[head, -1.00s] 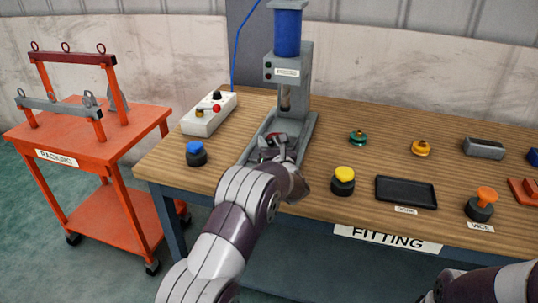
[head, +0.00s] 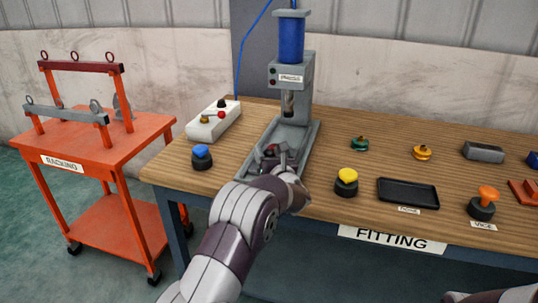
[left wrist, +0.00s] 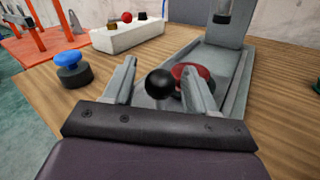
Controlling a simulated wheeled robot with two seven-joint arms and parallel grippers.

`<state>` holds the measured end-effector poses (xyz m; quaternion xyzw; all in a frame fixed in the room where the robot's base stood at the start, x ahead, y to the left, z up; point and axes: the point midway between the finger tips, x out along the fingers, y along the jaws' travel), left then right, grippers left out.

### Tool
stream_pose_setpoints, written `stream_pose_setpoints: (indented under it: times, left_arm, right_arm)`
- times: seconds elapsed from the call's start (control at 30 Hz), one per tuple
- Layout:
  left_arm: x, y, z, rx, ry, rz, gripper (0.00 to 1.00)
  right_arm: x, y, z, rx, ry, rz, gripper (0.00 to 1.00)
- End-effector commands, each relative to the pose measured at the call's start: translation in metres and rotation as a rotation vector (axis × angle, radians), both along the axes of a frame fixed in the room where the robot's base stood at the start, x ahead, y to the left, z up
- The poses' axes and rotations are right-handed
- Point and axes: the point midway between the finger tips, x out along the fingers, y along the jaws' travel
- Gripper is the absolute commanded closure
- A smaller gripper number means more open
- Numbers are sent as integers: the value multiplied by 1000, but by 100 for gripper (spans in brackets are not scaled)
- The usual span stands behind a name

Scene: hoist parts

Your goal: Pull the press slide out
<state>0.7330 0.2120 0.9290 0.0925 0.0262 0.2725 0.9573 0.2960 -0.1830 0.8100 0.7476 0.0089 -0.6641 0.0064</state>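The grey press (head: 291,75) with a blue cylinder on top stands on the wooden bench. Its low grey channel base (head: 308,140) runs toward the bench front; it also shows in the left wrist view (left wrist: 240,75). The slide's black ball knob (left wrist: 160,83) and a round red part (left wrist: 190,73) behind it lie in the channel. My left gripper (head: 278,153) is over the channel's front end. In the left wrist view its two fingers (left wrist: 160,68) stand apart on either side of the knob, with gaps visible. The slide plate is largely hidden. My right gripper is out of view.
A white control box (head: 213,122) and blue button (head: 202,156) stand left of the press. A yellow button (head: 347,181), black tray (head: 408,194) and orange knob (head: 488,196) lie right. An orange cart (head: 95,150) stands left of the bench (head: 400,125).

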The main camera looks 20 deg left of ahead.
Motion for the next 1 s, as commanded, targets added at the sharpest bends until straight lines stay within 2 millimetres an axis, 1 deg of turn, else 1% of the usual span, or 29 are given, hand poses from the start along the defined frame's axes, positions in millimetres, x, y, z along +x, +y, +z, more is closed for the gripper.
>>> stream_pose_setpoints:
  times: [0.17,0.27,0.37,0.6,0.7,0.83,1.0]
  left_arm:
    - [-1,-1,0,0,0,0,43]
    - [-8,-5,-1,1,2,-1,43]
    - [-24,-16,-1,1,1,-2,43]
    - [-78,-49,-1,0,0,-3,43]
    - [-94,-59,-1,1,1,-2,43]
    - [-106,-66,-1,0,0,-1,43]
    - [-108,-67,0,0,0,0,43]
  right_arm:
    - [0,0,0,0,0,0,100]
    - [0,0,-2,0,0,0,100]
    - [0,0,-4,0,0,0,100]
    - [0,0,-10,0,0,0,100]
    - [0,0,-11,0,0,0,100]
    - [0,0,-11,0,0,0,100]
    - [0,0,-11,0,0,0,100]
